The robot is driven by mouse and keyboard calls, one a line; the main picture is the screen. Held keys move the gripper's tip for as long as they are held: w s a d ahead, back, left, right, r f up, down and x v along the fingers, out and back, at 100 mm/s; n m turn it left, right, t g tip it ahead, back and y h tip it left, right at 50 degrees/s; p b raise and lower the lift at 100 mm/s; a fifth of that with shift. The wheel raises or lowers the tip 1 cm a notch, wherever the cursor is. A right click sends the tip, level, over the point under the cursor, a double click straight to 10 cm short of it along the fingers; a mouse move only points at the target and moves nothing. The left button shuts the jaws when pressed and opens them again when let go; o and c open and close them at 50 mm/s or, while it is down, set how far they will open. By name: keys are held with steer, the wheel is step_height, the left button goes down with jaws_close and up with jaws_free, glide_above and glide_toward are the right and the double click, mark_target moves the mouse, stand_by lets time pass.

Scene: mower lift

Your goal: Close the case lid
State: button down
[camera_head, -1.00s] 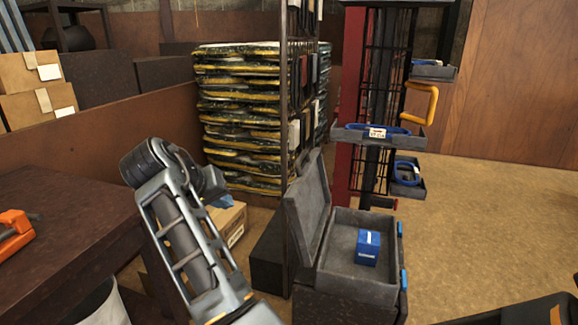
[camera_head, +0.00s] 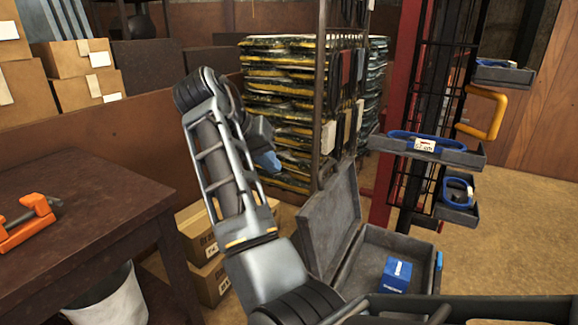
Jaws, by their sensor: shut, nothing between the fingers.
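The grey case (camera_head: 424,262) stands open at the lower middle right, its front edge partly hidden by a dark bar in the foreground. Its lid (camera_head: 330,225) stands up on the left side of the case, leaning back to the left. A small blue box (camera_head: 397,276) sits inside the case. My arm rises from the bottom and bends over at the top. My gripper (camera_head: 268,162) is seen small, with blue fingertips, to the left of the lid and apart from it in the picture. It is shut and empty.
A dark table (camera_head: 80,215) with an orange tool (camera_head: 28,222) is at left. Cardboard boxes (camera_head: 205,272) and a white bin (camera_head: 112,300) sit on the floor beside it. Stacked sacks (camera_head: 275,95) and a rack with blue-item trays (camera_head: 425,148) stand behind. Open floor lies at right.

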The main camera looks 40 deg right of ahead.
steer(key=s+d+f+p, duration=0.1)
steer(key=s+d+f, duration=0.1)
steer(key=d+f, duration=0.4)
steer(key=shift+s+d, duration=0.3)
steer(key=shift+d, duration=0.95)
steer(key=shift+d, duration=0.1)
